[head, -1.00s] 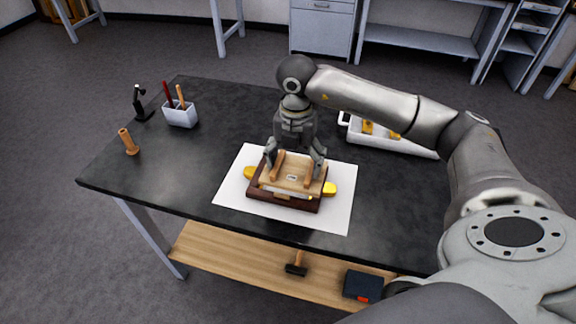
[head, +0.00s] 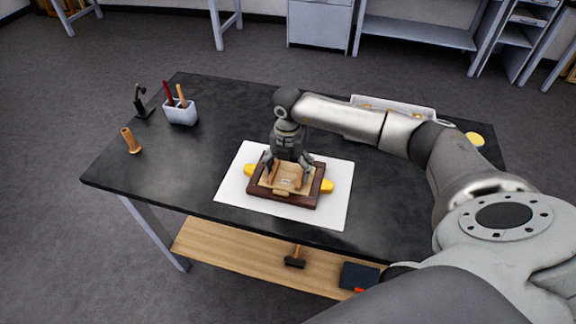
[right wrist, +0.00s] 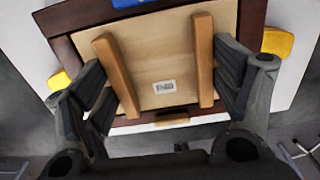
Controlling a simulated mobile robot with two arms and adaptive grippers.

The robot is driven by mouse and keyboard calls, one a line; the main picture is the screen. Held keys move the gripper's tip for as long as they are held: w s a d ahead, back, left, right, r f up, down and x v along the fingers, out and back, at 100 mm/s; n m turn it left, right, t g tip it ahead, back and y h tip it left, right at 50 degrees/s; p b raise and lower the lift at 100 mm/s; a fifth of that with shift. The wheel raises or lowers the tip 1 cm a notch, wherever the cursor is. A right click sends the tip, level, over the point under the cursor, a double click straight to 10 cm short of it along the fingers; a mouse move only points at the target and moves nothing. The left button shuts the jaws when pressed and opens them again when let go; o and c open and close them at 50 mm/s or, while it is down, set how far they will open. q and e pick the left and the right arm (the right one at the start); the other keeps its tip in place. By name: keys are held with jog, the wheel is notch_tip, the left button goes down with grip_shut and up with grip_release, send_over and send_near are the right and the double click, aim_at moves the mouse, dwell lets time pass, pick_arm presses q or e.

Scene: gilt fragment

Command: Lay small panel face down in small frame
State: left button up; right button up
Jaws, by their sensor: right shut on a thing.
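The small panel (head: 288,180) is pale wood with two battens and a small label on its upturned back. It lies level inside the dark brown small frame (head: 285,197); I cannot tell if it touches the bottom of the frame. In the right wrist view the panel (right wrist: 160,60) fills the middle, with the dark frame (right wrist: 66,55) showing beside it. My right gripper (head: 287,172) points down over the panel, its fingers against the outer sides of the two battens. The frame's far side is partly hidden by the gripper. My left gripper is out of view.
Yellow pieces (head: 327,185) stick out at both sides of the frame, on a white sheet (head: 240,188). A white tray (head: 410,103) stands at the back right behind my arm. A tool cup (head: 181,114), a black stand (head: 142,108) and a wooden handle (head: 131,142) stand left.

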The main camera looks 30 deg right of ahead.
aim_at(288, 174)
jog(key=shift+f, duration=0.15)
jog(key=o, duration=0.9)
jog(key=shift+o, duration=0.2)
notch_tip(288, 174, up, 12)
jog(key=b, duration=0.3)
jog(key=shift+r, duration=0.2)
